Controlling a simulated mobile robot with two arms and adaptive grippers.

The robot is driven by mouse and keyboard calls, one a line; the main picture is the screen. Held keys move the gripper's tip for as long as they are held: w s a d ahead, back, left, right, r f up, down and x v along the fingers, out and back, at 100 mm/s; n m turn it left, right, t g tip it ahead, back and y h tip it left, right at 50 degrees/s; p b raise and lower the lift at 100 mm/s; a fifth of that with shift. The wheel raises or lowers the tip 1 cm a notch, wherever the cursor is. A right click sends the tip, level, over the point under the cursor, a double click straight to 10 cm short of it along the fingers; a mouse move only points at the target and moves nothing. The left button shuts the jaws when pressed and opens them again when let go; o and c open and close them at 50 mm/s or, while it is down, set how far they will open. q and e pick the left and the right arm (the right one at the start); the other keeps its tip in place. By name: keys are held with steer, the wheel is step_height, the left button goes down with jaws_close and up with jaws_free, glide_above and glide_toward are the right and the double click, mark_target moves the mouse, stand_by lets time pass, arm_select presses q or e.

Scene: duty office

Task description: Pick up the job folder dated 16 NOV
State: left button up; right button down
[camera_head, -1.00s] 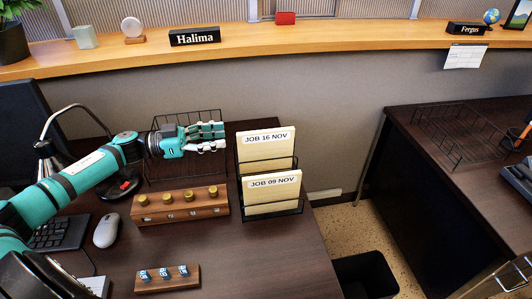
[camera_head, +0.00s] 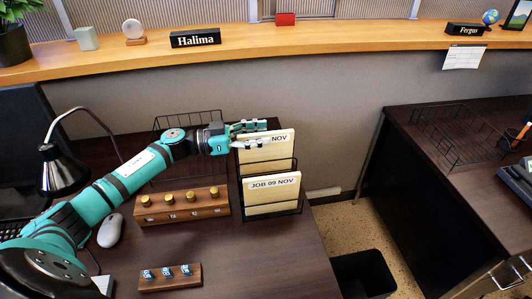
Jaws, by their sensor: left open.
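The job folder whose label now shows only "NOV" (camera_head: 279,154) stands upright in the rear slot of a black wire rack (camera_head: 272,212) on the desk. The left part of its label is hidden behind my left gripper. A second folder, labelled JOB 09 NOV (camera_head: 272,191), stands in the front slot. My left gripper (camera_head: 266,134) is open, with its fingers pointing right at the upper left part of the rear folder. I cannot tell whether the fingers touch it. My right gripper is not in view.
A wooden block with several brass knobs (camera_head: 183,207) and a smaller block with blue items (camera_head: 169,278) lie left of the rack. A desk lamp (camera_head: 63,173), a mouse (camera_head: 110,231) and an empty-looking wire tray (camera_head: 190,121) are nearby. A black bin (camera_head: 364,275) stands on the floor.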

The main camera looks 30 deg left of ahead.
arm_select(q)
jaws_close()
steer(key=shift+r, duration=0.15)
stand_by(0.4)
